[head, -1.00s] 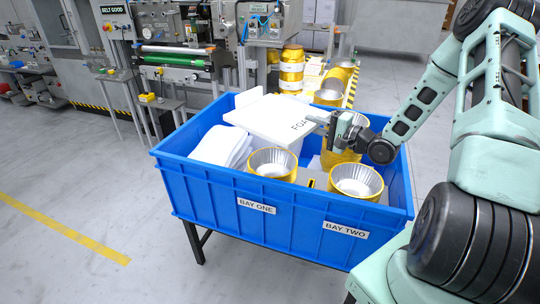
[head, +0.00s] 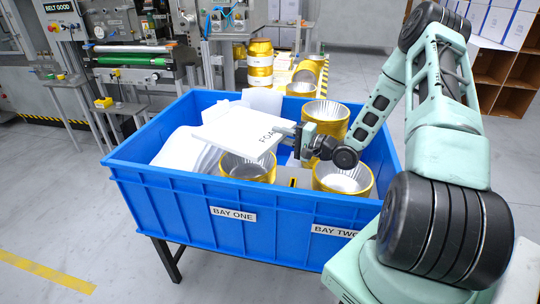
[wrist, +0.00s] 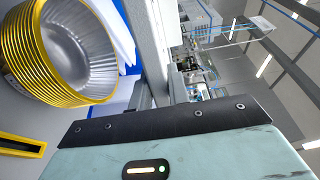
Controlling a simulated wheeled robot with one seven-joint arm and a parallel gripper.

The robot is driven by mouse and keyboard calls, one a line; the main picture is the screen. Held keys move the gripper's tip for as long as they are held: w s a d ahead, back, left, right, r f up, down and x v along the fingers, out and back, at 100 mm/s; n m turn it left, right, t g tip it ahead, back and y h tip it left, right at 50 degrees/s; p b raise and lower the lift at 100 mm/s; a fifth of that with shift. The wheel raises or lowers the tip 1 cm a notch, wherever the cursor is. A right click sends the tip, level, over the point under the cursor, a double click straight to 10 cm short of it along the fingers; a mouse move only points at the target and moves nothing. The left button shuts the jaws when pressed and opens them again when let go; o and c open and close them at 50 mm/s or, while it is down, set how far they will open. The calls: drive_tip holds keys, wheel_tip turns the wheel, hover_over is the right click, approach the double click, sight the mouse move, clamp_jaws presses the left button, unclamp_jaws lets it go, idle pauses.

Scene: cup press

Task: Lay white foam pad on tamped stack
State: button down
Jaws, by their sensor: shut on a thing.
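My gripper (head: 287,131) is shut on the right edge of a flat white foam pad (head: 232,128) with partly hidden dark lettering. It holds the pad roughly level over the blue crate. The pad's near corner overlaps the far rim of the gold-edged foil cup stack (head: 262,176) behind the BAY ONE label; I cannot tell whether they touch. A second stack (head: 355,186) stands behind BAY TWO, open at the top. A taller stack (head: 326,108) stands behind the gripper. Which stack is tamped is not clear. The wrist view shows one ribbed cup stack (wrist: 80,50).
The blue crate (head: 190,205) has high walls around the stacks. White folded sheets (head: 180,150) fill its left side, and a white panel (head: 262,99) stands at its back. A small yellow-edged black slot (head: 293,182) lies between the front stacks. Machines stand behind.

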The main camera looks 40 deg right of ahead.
wheel_tip(320, 180, down, 6)
idle(0.4)
drive_tip(key=shift+f, duration=0.15)
drive_tip(key=shift+f, duration=0.25)
drive_tip(key=c, duration=1.3)
unclamp_jaws()
drive_tip(key=shift+c, duration=0.2)
drive_tip(key=shift+r, duration=0.15)
drive_tip(key=b+v, duration=0.1)
drive_tip(key=v, duration=1.1)
drive_tip(key=shift+r, duration=0.15)
